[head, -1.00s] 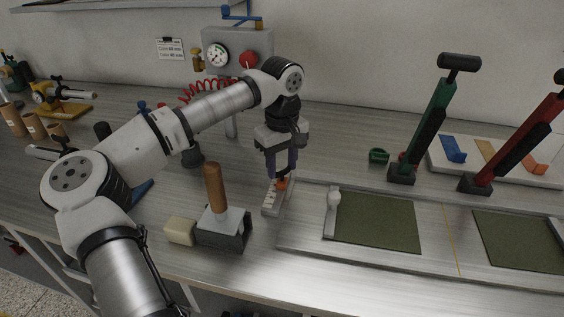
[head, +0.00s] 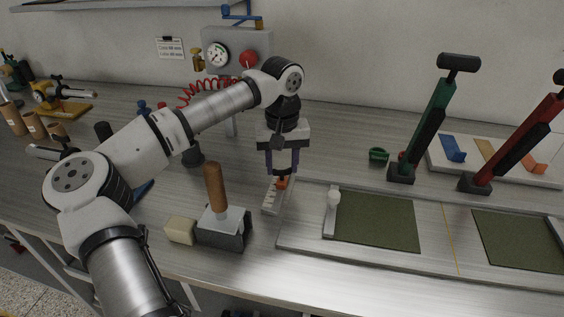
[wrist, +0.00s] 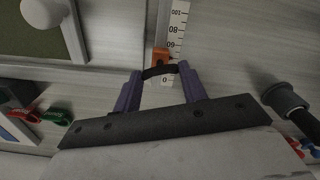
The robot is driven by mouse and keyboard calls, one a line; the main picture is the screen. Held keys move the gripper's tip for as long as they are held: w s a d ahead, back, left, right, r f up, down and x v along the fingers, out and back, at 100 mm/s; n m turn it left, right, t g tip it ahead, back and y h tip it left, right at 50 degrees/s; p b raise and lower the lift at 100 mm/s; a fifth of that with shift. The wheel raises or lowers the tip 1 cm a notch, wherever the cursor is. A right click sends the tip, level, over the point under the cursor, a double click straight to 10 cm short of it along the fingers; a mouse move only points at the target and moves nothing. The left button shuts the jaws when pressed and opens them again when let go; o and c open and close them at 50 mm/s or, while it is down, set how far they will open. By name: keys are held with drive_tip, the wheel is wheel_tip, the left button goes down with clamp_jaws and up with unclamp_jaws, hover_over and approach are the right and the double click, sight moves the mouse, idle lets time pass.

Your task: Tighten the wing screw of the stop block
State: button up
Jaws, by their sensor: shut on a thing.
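The orange stop block (head: 282,183) sits on a white graduated rule (head: 270,199) beside the metal plate. In the wrist view the orange block (wrist: 161,56) lies on the rule (wrist: 177,25) near its low-number end, between the 0 and 60 marks. My gripper (head: 282,174) points down over the block. In the wrist view its two purple fingers (wrist: 160,71) are shut on the dark wing screw (wrist: 159,72), which spans the space between them. The screw's thread and how far it is in are hidden.
A wooden-handled block (head: 215,190) stands front left. Green (head: 433,120) and red (head: 520,145) levers rise at right. A gauge box (head: 238,50) stands behind.

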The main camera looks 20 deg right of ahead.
sight(282, 168)
drive_tip(key=o, duration=1)
wheel_tip(282, 168, up, 14)
drive_tip(key=shift+f+b, duration=0.1)
drive_tip(key=shift+b, duration=0.4)
drive_tip(key=shift+c, duration=0.3)
